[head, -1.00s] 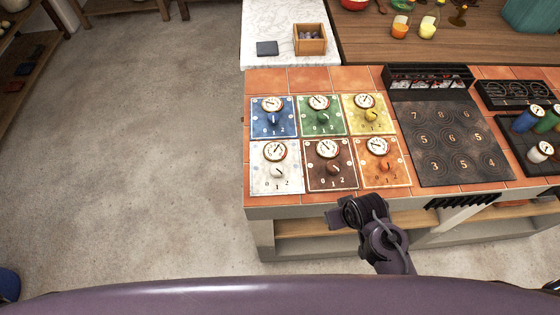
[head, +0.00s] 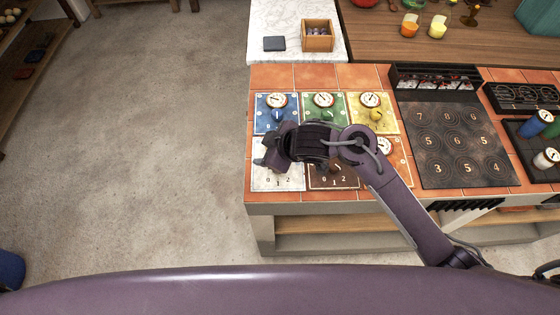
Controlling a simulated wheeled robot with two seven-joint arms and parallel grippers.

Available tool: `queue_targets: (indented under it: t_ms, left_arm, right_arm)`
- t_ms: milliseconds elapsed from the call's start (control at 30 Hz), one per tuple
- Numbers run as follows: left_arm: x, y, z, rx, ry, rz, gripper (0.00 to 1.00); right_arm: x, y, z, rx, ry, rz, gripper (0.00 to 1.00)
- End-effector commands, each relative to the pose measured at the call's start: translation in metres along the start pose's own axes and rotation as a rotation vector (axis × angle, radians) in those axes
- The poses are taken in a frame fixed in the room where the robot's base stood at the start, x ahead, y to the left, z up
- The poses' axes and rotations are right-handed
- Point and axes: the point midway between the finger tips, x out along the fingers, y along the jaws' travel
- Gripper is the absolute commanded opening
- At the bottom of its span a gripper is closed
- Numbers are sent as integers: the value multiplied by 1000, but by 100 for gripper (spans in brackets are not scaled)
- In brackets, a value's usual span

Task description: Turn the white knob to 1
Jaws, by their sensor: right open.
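The white panel (head: 267,184) is at the front left of the tiled counter, with the marks 0, 1 and 2 along its lower part. My right gripper (head: 264,153) is over the upper part of this panel, its jaws open and pointing left. The white knob and the gauge above it are hidden behind the gripper, so I cannot see where the knob points or whether the gripper touches it. My left gripper is not in view.
Blue (head: 268,122), green (head: 309,119) and yellow (head: 386,126) knob panels stand behind. Brown (head: 344,185) and orange (head: 400,172) panels are to the right, partly under my arm. A dark burner plate (head: 440,125) lies further right. Open floor is on the left.

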Motion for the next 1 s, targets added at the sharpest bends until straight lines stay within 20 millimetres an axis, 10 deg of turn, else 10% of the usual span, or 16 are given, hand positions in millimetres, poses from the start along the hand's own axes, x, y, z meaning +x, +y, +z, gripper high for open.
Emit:
queue_targets:
  t_ms: [567,1000]
  left_arm:
    - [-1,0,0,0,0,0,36]
    - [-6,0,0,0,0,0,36]
  right_arm:
    - [-8,29,59,-264,-234,-413,56]
    - [48,6,76,-265,-233,-412,56]
